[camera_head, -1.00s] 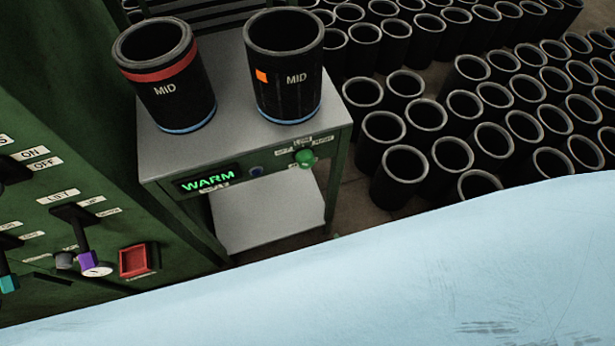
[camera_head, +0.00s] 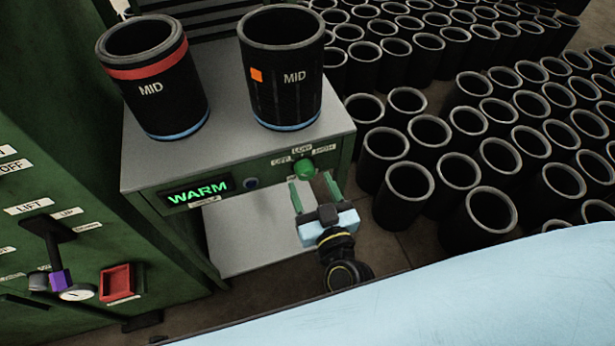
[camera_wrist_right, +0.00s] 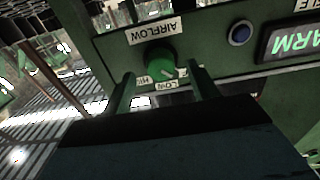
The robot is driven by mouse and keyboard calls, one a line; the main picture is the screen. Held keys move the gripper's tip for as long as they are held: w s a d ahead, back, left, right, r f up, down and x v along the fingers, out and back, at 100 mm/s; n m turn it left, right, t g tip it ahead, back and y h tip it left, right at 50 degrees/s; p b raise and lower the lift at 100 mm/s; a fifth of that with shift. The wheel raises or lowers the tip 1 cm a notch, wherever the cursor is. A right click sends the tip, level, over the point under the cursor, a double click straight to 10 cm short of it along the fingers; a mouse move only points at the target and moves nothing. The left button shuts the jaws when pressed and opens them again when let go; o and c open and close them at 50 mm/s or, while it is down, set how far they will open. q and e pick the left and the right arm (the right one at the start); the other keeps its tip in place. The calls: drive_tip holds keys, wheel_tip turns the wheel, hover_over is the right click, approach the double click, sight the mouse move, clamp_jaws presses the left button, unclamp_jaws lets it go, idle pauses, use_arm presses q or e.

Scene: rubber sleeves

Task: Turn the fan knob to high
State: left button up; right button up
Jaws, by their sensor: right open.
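The green fan knob (camera_head: 303,167) is on the front panel of the small cabinet, with OFF, LOW and HIGH labels around it. It also shows in the right wrist view (camera_wrist_right: 162,66) under an AIRFLOW label, its pale pointer mark close to the LOW label. My right gripper (camera_head: 309,190) is open just in front of the knob. In the right wrist view its two green fingers (camera_wrist_right: 160,92) are on either side below the knob, apart from each other with nothing held. I cannot tell whether a finger touches the knob. My left gripper is not in view.
The cabinet (camera_head: 225,160) carries two black MID sleeves, one with a red band (camera_head: 155,85) and one with an orange mark (camera_head: 285,80). A WARM display (camera_head: 196,192) and blue button (camera_head: 251,182) are left of the knob. Many black sleeves (camera_head: 480,215) stand on the floor at right.

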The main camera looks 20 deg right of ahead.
sight(307, 177)
drive_tip(key=shift+w, duration=1.7)
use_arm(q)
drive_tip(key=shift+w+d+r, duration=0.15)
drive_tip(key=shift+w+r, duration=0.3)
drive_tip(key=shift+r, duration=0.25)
use_arm(e)
drive_tip(key=c, duration=1)
